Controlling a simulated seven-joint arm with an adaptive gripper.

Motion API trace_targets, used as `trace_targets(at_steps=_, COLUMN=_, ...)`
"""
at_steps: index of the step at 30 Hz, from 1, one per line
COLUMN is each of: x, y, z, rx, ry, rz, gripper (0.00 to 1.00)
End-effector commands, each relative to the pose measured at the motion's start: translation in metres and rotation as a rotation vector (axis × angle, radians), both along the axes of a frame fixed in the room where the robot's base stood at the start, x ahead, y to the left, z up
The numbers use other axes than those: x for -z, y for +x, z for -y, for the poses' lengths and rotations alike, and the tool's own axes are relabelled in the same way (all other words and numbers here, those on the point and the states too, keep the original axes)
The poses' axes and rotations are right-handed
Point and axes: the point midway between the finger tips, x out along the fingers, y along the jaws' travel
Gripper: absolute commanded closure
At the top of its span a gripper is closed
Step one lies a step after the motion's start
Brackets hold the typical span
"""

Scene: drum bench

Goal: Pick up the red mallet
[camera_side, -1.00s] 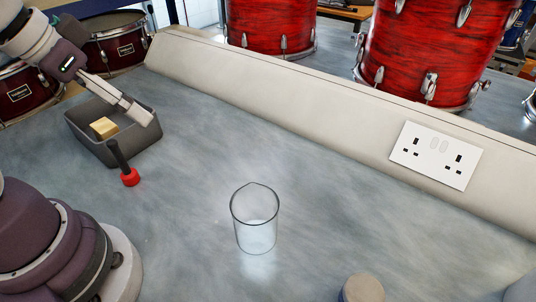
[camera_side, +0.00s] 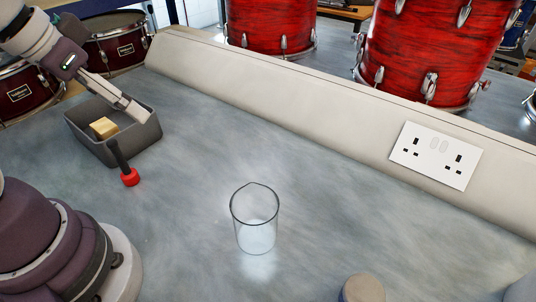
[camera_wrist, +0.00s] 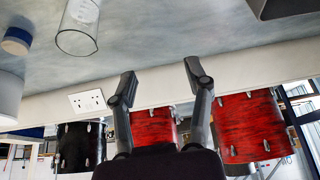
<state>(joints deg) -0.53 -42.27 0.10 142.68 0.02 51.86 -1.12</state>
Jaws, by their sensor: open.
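The red mallet has a red head (camera_side: 130,177) on the bench and a dark handle (camera_side: 118,155) that slants up against the near rim of a grey bin. My gripper (camera_side: 139,113) is above the bin's right side in the side view, a short way from the mallet and not touching it. In the wrist view my gripper (camera_wrist: 160,80) has its two dark fingers spread apart with nothing between them. The mallet does not show in the wrist view.
The grey bin (camera_side: 143,143) holds a yellowish block (camera_side: 103,128). A clear beaker (camera_side: 254,220) stands mid-bench. A round-topped object (camera_side: 362,288) is at the front edge. A raised trunking with a white socket (camera_side: 435,155) runs behind. Bench between bin and beaker is clear.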

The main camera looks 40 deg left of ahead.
Motion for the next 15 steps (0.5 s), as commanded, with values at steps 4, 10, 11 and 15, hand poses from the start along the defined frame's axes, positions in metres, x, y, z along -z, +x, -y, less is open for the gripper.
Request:
trace_targets(at_steps=4, x=0.002, y=0.010, z=-0.037, rx=-0.470, ry=-0.149, rz=-0.141, gripper=0.49)
trace_targets(at_steps=10, x=0.018, y=0.008, z=-0.107, rx=-1.320, ry=-0.353, rz=-0.320, gripper=0.49)
trace_targets(at_steps=11, x=0.020, y=0.006, z=-0.114, rx=-1.406, ry=-0.368, rz=-0.336, gripper=0.49)
trace_targets(at_steps=15, x=0.032, y=0.000, z=-0.130, rx=-1.613, ry=-0.400, rz=-0.370, gripper=0.49)
